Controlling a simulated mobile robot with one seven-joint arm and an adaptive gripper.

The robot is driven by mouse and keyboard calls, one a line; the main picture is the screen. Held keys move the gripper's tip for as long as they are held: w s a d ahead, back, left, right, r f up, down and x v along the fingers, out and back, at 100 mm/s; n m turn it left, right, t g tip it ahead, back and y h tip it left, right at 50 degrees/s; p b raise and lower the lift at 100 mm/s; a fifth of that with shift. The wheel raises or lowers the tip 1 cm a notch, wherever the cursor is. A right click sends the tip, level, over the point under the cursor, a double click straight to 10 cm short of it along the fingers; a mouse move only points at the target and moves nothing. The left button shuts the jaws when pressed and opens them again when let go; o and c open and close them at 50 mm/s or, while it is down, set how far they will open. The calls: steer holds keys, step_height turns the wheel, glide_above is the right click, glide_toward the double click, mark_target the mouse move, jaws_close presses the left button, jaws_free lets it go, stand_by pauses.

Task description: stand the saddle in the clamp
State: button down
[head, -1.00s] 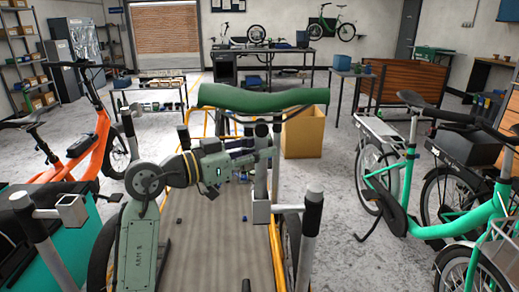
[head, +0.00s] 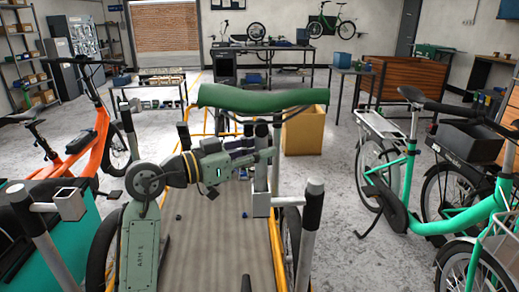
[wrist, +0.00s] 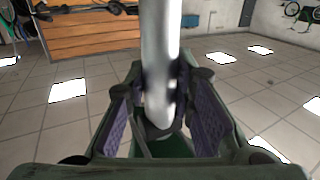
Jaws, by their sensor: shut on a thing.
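The green saddle (head: 264,98) is held up in the middle of the head view, its long top roughly level. A silver post (head: 276,135) runs down beneath it. My gripper (head: 265,157) is shut on this post, below the saddle. In the wrist view the silver post (wrist: 160,55) stands between the purple finger pads of my gripper (wrist: 165,110); the saddle top is out of that view. A grey block that looks like the clamp (head: 262,206) is below my gripper, joined by a bar to a post. I cannot tell whether the saddle post touches it.
A similar grey bracket (head: 70,205) is on the left. An orange bike (head: 88,145) is at left, green bikes (head: 405,200) at right. A cardboard box (head: 304,132) stands behind on open floor.

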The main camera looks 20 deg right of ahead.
mark_target(259, 162)
steer(key=shift+f+b, duration=1.2)
steer(key=shift+f, duration=0.25)
steer(key=c, duration=1.6)
jaws_free()
steer(key=shift+r, duration=0.1)
steer(key=shift+c, duration=0.2)
steer(key=o, duration=0.3)
steer(key=shift+o, duration=0.2)
